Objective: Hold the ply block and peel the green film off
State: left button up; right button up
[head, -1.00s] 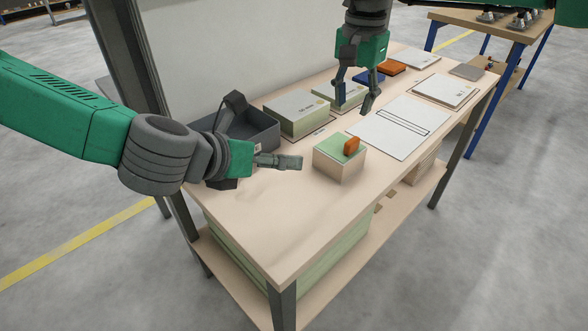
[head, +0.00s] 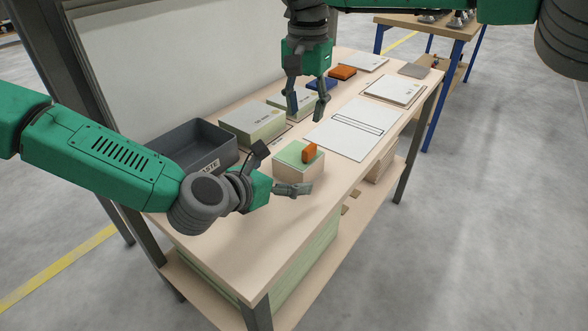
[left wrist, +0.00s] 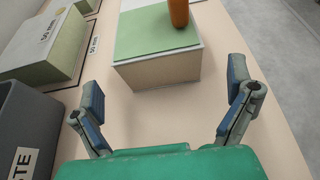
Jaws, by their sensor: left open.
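The ply block (head: 297,170) sits on the wooden table with the green film (head: 292,152) on its top face. An orange tab (head: 310,153) stands up on the film near one edge. In the left wrist view the block (left wrist: 160,73) lies ahead of my left gripper (left wrist: 165,108), whose two fingers are spread with nothing between them. In the head view my left gripper (head: 294,189) is low over the table, just in front of the block. My right gripper (head: 308,106) hangs above and behind the block, fingers apart and empty.
A grey waste bin (head: 195,150) stands at the left, behind my left arm. Labelled green-and-white stacks (head: 252,122) are behind the block. White sheets (head: 350,128) lie to its right. The front of the table (head: 245,235) is clear.

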aim_at(298, 154)
pick_arm(q)
jog(key=shift+x, duration=2.8)
jog(key=c, duration=1.3)
jog(key=o, duration=0.8)
jog(key=c, duration=0.7)
jog(key=shift+c, duration=0.3)
